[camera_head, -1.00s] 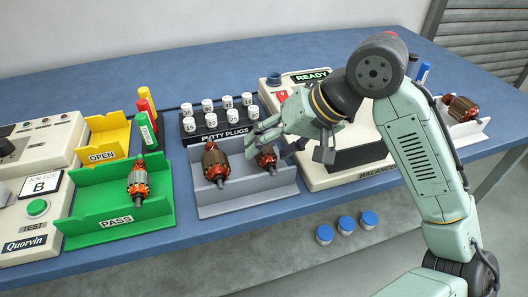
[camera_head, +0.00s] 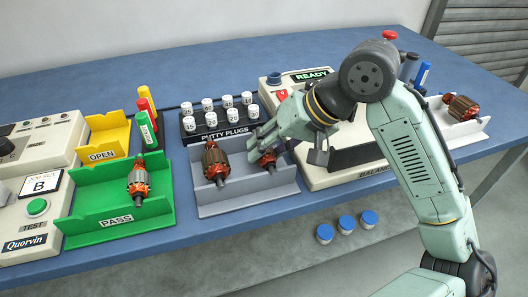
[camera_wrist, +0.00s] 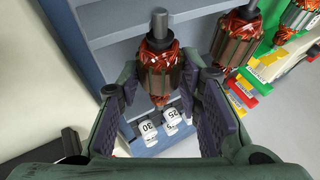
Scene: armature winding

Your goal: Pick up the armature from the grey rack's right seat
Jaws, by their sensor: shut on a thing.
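The grey rack (camera_head: 240,202) stands near the middle of the bench and holds two copper-wound armatures. The right-seat armature (camera_head: 268,161) is partly hidden by my gripper (camera_head: 268,146), which reaches in from the right. In the wrist view my gripper (camera_wrist: 162,108) has one finger pad on each side of this armature (camera_wrist: 160,72) and is shut on it. Its shaft points away toward the rack's (camera_wrist: 100,25) front side. I cannot tell any lift off the seat. The left-seat armature (camera_head: 215,160) sits beside it and shows in the wrist view too (camera_wrist: 236,38).
The green PASS tray (camera_head: 85,225) with another armature (camera_head: 138,182) is to the left. The putty plugs rack (camera_head: 213,135) is behind. The balancer machine (camera_head: 330,182) is close on the right. Blue-capped jars (camera_head: 346,224) stand below the bench edge.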

